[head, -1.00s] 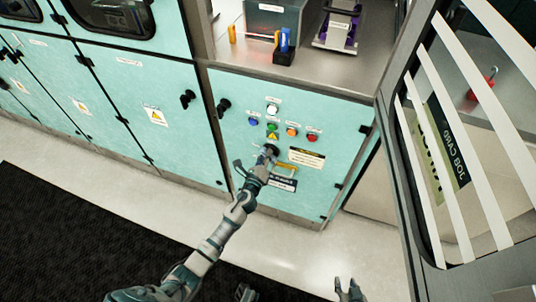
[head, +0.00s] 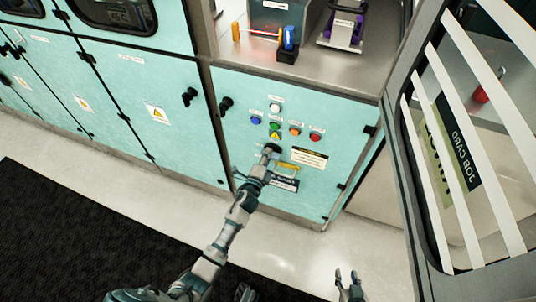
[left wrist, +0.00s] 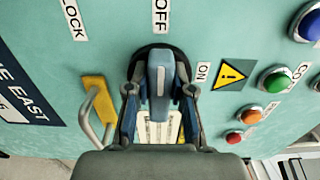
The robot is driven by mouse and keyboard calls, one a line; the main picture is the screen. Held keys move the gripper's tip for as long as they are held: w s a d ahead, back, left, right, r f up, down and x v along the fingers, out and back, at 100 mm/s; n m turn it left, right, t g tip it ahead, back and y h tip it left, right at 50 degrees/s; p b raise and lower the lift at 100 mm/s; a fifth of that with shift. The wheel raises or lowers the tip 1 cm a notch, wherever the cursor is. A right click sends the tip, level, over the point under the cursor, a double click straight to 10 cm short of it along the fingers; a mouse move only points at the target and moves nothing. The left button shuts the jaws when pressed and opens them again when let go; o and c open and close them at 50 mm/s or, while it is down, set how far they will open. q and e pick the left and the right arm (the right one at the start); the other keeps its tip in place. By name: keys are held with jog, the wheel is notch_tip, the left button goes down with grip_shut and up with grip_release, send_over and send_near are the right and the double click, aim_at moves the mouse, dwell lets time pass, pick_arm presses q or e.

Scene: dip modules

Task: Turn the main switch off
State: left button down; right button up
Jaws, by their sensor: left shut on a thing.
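The main switch has a blue-grey handle with a white line (left wrist: 160,78) on a round black base. In the left wrist view the handle and its line point up at the OFF label (left wrist: 160,16); the ON label (left wrist: 203,73) is to the right. My left gripper (left wrist: 160,105) is shut on the handle, one finger on each side. In the head view my left gripper (head: 268,153) is at the teal panel (head: 235,150), hiding most of the switch. My right gripper (head: 348,283) is low in the head view, open and empty, away from the panel.
Coloured buttons sit near the switch, including a green one (head: 275,126) and a red one (head: 316,136). A yellow hasp (left wrist: 97,105) is beside the switch. A striped glass door (head: 470,150) stands at the right. The floor (head: 290,245) in front is clear.

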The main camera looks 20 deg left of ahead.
pick_arm(q)
jog(key=shift+s+f, duration=0.1)
jog(key=shift+f, duration=0.2)
jog(key=c, duration=1)
grip_release()
jog(key=shift+r, duration=0.1)
jog(key=s, duration=1.1)
jog(key=shift+s+a, duration=0.25)
jog(key=shift+s, duration=0.15)
